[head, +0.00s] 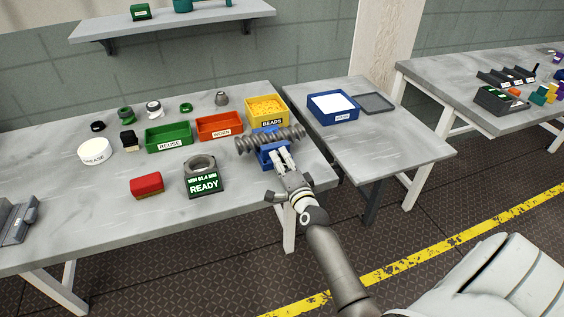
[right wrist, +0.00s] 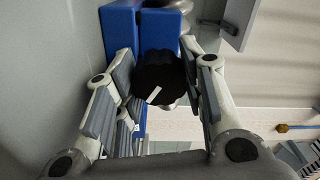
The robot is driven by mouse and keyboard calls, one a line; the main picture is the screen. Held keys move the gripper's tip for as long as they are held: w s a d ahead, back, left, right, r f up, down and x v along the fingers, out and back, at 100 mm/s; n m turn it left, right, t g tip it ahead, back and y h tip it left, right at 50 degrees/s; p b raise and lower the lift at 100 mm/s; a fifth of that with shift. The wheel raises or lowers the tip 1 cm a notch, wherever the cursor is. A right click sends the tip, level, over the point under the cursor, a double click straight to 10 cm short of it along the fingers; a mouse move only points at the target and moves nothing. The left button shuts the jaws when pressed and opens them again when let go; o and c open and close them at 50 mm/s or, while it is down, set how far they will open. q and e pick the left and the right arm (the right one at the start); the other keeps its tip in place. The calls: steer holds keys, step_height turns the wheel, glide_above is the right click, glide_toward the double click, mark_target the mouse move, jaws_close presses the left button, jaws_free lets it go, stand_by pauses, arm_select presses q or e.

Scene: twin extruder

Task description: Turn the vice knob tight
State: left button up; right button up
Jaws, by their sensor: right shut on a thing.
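The blue vice (head: 265,155) stands near the table's right end, with a grey screw (head: 252,145) lying across its jaws. The blue vice jaws (right wrist: 160,28) fill the top middle of the right wrist view. The black ridged vice knob (right wrist: 158,75) has a white mark that runs aslant. My right gripper (head: 283,160) is at the front of the vice, and its fingers (right wrist: 165,88) are shut on the knob, one on each side. In the head view the gripper hides the knob. My left gripper is in neither view.
A green READY stand (head: 205,184) and a red block (head: 146,185) lie left of the vice. A yellow bin of beads (head: 284,118), an orange bin (head: 219,126) and a green bin (head: 168,135) stand behind. A blue tray (head: 333,118) is on the side table.

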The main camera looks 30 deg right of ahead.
steer(key=shift+r, duration=0.1)
steer(key=o, duration=1)
